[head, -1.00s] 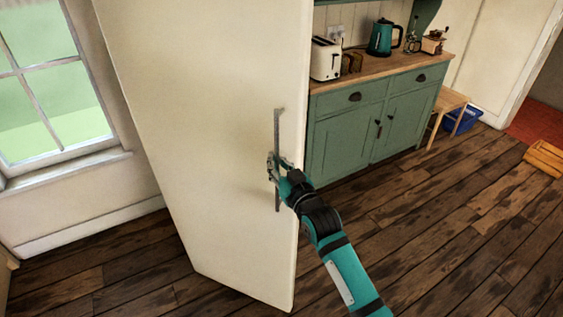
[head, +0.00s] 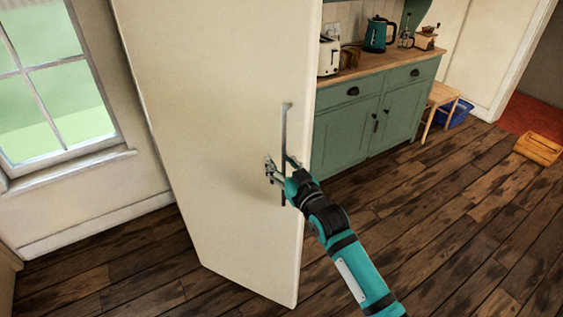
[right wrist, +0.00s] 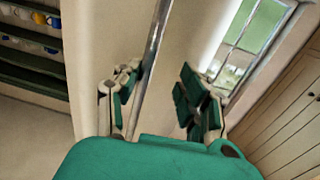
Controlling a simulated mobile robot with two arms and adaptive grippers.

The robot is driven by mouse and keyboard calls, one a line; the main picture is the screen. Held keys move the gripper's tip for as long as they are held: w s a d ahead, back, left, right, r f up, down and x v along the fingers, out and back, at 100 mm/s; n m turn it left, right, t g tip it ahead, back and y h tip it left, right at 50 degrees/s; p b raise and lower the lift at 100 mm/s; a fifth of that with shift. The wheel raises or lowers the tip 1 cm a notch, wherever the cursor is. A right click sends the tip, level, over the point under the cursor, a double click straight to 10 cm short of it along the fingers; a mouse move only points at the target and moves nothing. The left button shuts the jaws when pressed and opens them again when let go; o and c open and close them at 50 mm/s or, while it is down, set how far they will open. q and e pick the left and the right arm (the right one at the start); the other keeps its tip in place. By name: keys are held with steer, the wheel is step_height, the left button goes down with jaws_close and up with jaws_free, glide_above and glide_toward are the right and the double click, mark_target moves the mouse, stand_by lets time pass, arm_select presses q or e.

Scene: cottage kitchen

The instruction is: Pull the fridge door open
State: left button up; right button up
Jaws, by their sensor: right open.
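The cream fridge door (head: 215,120) fills the middle of the head view. Its grey bar handle (head: 286,125) runs upright near the right edge. My right gripper (head: 281,167) is open at the handle, with one finger on each side of the bar. In the right wrist view, the handle (right wrist: 152,60) passes between the spread fingers of my right gripper (right wrist: 158,100), clear of both pads. The door surface (right wrist: 185,40) lies behind it. Whether the door stands ajar I cannot tell. My left gripper is not in view.
A green cabinet (head: 345,136) stands right of the door, with a toaster (head: 329,55) and kettle (head: 379,35) on top. A window (head: 60,95) is at left. A stool (head: 440,97), blue bin (head: 460,113) and wooden crate (head: 538,149) are at right. The wooden floor (head: 440,220) is clear.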

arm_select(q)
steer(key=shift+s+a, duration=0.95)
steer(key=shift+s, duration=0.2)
arm_select(e)
steer(key=v, duration=1.2)
steer(key=shift+s+a+r, duration=0.3)
steer(key=shift+a, duration=0.05)
